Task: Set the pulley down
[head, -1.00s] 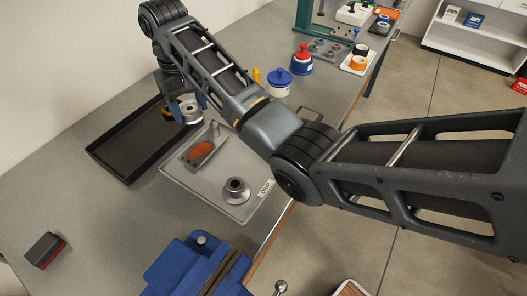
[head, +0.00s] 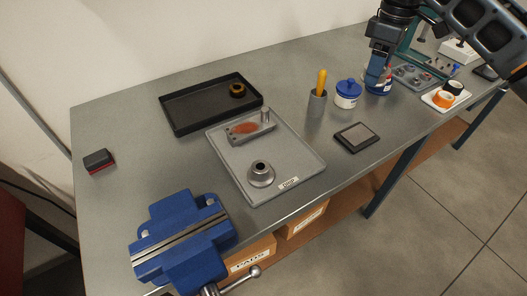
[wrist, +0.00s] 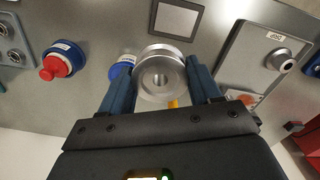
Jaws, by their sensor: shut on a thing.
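The pulley (wrist: 160,78) is a silvery grooved wheel with a central hole. In the wrist view it sits between the two blue fingers of my gripper (wrist: 160,92), which is shut on it. That pad also lies on the bench in the head view (head: 357,137).
The grey tray (head: 225,165) holds a rusty-patched part (head: 246,128) and a flanged metal part (head: 261,173). The black tray (head: 195,107) holds a dark ring (head: 238,90). A blue-lidded jar (head: 347,95), tool cup (head: 317,103) and blue vise (head: 180,238) stand around.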

